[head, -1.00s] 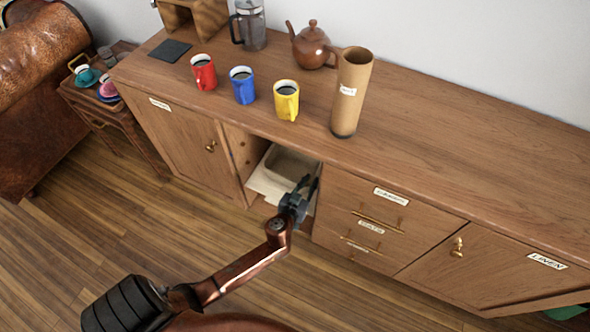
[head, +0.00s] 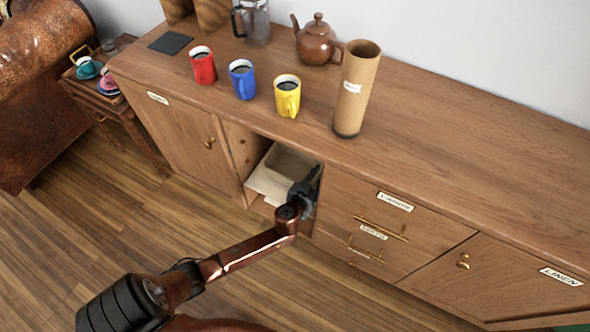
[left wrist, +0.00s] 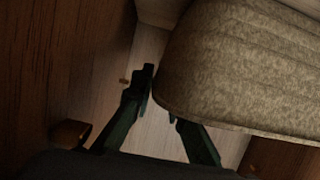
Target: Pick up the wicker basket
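The wicker basket (head: 290,163) is pale beige and sits inside the open compartment of the wooden sideboard. In the left wrist view its woven, rounded body (left wrist: 240,65) fills the upper right. My left gripper (head: 306,190) is at the right side of the compartment opening, beside the basket. In the left wrist view its two dark fingers (left wrist: 163,95) are spread apart at the basket's rounded corner. The basket hides the tip of the right-hand finger. I cannot tell whether either finger touches it. My right gripper is not in view.
The sideboard top (head: 450,160) holds red, blue and yellow mugs (head: 242,80), a teapot (head: 317,42) and a cardboard tube (head: 355,90). Labelled drawers (head: 375,225) border the compartment on the right, a cupboard door (head: 170,130) on the left.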

